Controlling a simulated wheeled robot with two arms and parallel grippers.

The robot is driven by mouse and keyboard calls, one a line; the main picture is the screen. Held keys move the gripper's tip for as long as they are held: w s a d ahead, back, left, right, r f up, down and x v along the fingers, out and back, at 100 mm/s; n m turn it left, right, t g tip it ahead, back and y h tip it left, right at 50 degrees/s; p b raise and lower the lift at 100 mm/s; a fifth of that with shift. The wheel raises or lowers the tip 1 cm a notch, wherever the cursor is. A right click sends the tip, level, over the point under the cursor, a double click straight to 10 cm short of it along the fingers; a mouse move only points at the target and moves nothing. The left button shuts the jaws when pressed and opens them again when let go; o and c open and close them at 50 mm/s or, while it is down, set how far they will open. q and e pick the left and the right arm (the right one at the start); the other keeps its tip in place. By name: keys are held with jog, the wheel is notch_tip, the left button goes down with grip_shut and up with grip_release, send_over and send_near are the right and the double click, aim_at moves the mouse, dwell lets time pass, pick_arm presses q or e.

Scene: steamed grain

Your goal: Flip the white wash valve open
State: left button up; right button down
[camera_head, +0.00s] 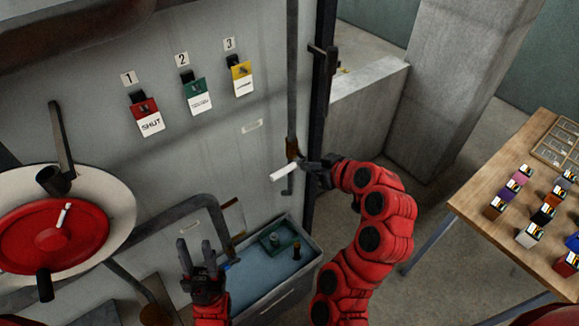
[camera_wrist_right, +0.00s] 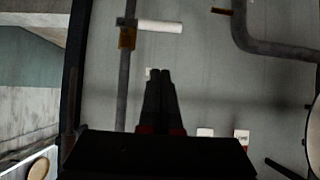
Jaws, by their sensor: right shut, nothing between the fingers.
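The white wash valve's handle (camera_head: 284,172) is a short white bar beside a brass body (camera_head: 292,149) on a vertical grey pipe. In the right wrist view the white handle (camera_wrist_right: 160,26) sticks out crosswise from the pipe at the brass body (camera_wrist_right: 127,38). My right gripper (camera_head: 318,168) is close to the valve, on its right in the head view. It is shut and empty; in the wrist view its fingertips (camera_wrist_right: 160,72) lie below the handle in the picture, seemingly apart from it. My left gripper (camera_head: 195,246) is open and empty, low in front of the panel.
Three numbered tags, red (camera_head: 145,116), green (camera_head: 198,96) and yellow (camera_head: 242,78), hang on the grey panel. A red wheel (camera_head: 35,235) is at left. A water basin (camera_head: 312,252) stands below the valve. A wooden table (camera_head: 480,200) with small boxes is at right.

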jog(key=b, duration=0.6)
send_over(288, 169)
jog(key=s, duration=0.3)
notch_tip(288, 169, down, 5)
jog(key=shift+w+a+f, duration=0.1)
jog(key=shift+w+f, duration=0.1)
jog(key=shift+f, duration=0.95)
jog(key=shift+w+f, duration=0.15)
jog(key=shift+f, duration=0.95)
